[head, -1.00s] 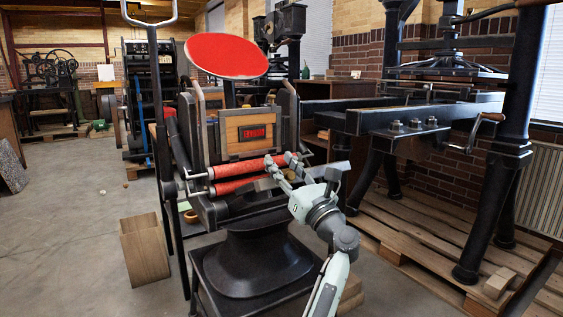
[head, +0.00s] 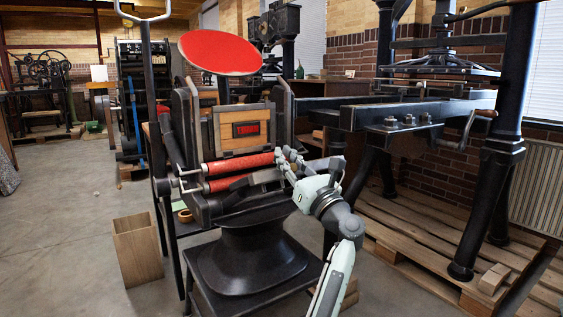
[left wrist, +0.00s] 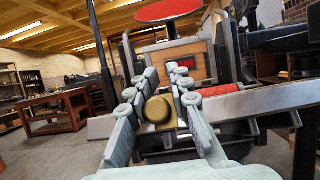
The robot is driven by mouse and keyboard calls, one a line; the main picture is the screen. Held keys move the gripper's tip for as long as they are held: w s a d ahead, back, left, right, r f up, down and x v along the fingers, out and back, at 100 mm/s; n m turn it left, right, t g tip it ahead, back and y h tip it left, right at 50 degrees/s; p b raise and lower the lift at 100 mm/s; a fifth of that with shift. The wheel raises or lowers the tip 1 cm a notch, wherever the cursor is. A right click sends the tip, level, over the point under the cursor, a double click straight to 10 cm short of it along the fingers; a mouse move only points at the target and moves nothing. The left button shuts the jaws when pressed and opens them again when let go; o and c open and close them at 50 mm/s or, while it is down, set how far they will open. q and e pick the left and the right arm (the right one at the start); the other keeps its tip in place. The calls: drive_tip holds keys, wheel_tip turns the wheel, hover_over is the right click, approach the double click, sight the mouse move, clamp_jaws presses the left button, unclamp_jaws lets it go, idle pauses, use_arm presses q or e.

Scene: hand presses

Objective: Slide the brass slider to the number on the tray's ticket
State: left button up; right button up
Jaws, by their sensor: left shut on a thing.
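The brass slider (left wrist: 158,110) shows as a round brass-coloured knob in the left wrist view, at a grey metal bar (left wrist: 272,100) across the press. My left gripper (head: 287,158) is at the front right of the press, by the red rollers. In the left wrist view my left gripper (left wrist: 164,82) has its two fingers on either side of the knob, shut on it. In the head view the gripper hides the slider. I cannot make out numbers or the tray's ticket. My right gripper is not in view.
The black hand press (head: 243,245) carries a red disc (head: 220,53), a wooden-framed forme (head: 243,129) and red rollers (head: 237,163). A wooden bin (head: 137,250) stands on the floor at left. A larger black press (head: 410,118) on pallets stands close at right.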

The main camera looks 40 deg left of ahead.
sight(295, 169)
use_arm(q)
drive_tip(key=o, duration=0.8)
drive_tip(key=shift+v, duration=3.75)
